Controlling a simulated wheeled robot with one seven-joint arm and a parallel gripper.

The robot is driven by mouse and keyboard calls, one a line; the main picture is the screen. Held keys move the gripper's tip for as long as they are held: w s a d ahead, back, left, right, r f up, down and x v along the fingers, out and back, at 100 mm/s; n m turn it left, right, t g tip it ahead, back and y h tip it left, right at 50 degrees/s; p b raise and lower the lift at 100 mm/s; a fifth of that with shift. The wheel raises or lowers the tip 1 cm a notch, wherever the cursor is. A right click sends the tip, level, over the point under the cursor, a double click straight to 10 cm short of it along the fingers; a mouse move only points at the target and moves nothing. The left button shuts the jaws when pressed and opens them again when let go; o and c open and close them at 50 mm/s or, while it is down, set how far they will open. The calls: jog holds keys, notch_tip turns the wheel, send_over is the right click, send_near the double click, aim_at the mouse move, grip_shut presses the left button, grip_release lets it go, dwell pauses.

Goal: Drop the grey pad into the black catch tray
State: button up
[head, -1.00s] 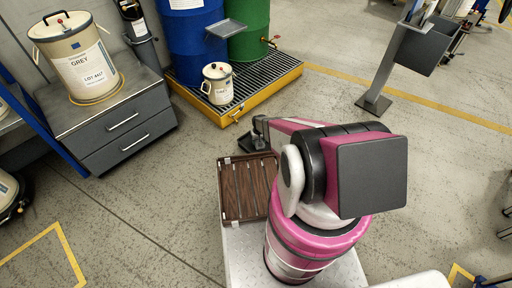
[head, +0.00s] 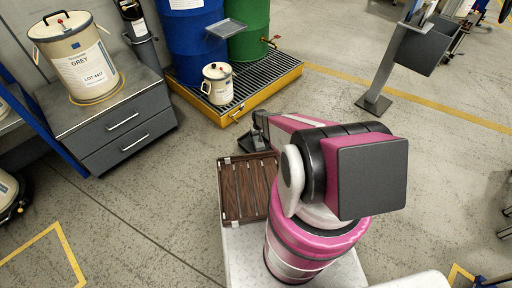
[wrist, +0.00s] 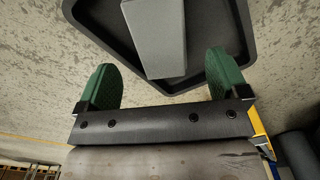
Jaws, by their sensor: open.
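The black catch tray (wrist: 215,28) fills the upper middle of the wrist view, with a raised rim. The grey pad (wrist: 155,38) shows within the tray's outline, its near end inside the near rim. I cannot tell whether it lies flat on the tray floor. My gripper (wrist: 162,62) is open. Its two green fingers stand apart on either side of the pad's near end, with clear gaps and no contact seen. In the head view my arm reaches away toward the floor in front of the yellow pallet, and its end is small and dark, so pad and tray are not clear there.
A yellow spill pallet (head: 285,88) holds a blue drum (head: 190,45), a green drum (head: 250,40) and a small cream can (head: 217,84). A grey drawer cabinet (head: 115,120) stands left. A brown slatted tray (head: 245,190) is beside my arm. The floor around is open.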

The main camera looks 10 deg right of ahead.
notch_tip(320, 180, up, 7)
jog(key=shift+f, duration=0.15)
